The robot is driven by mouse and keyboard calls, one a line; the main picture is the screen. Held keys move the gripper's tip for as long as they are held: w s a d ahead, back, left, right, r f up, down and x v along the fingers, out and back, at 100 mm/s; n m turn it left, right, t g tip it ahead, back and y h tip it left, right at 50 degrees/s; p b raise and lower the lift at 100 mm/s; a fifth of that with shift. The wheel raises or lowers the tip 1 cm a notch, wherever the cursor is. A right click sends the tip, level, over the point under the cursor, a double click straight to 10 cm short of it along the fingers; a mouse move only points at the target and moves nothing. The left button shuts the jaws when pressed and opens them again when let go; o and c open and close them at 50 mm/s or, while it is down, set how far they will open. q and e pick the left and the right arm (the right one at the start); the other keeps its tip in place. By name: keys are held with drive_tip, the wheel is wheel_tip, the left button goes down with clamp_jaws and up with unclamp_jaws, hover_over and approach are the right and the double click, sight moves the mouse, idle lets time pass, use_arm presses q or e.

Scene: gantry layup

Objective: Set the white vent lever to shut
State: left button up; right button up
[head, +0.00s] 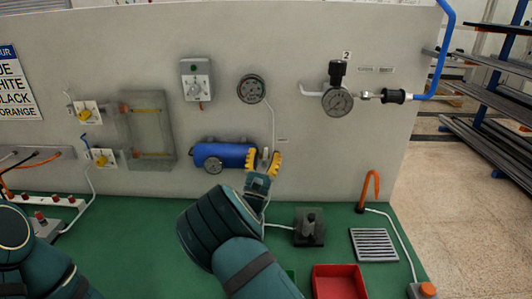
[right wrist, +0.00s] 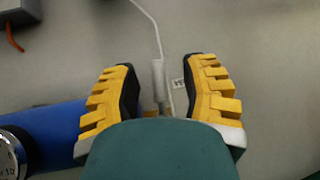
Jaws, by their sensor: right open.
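The white vent lever (head: 265,154) is at the right end of a blue cylinder (head: 226,155) on the grey wall panel. In the right wrist view the lever (right wrist: 158,76) points up the picture, with a thin white line running on above it. My right gripper (head: 263,160) is open, its yellow-padded fingers on either side of the lever. The right wrist view shows a gap between the lever and each finger (right wrist: 158,85). The lever's lower part is hidden behind my gripper. My left arm shows at the lower left, but its gripper is out of view.
A round grey fitting (head: 251,89) and a pressure gauge (head: 338,101) are on the panel above. Below, the green bench top (head: 140,240) carries a dark block with a knob (head: 309,227), a grille (head: 374,244) and a red tray (head: 338,270).

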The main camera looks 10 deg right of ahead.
drive_tip(key=v, duration=0.6)
drive_tip(key=shift+s+a+f, duration=0.15)
drive_tip(key=shift+s+f, duration=0.05)
drive_tip(key=shift+f, duration=0.05)
drive_tip(key=shift+r, duration=0.1)
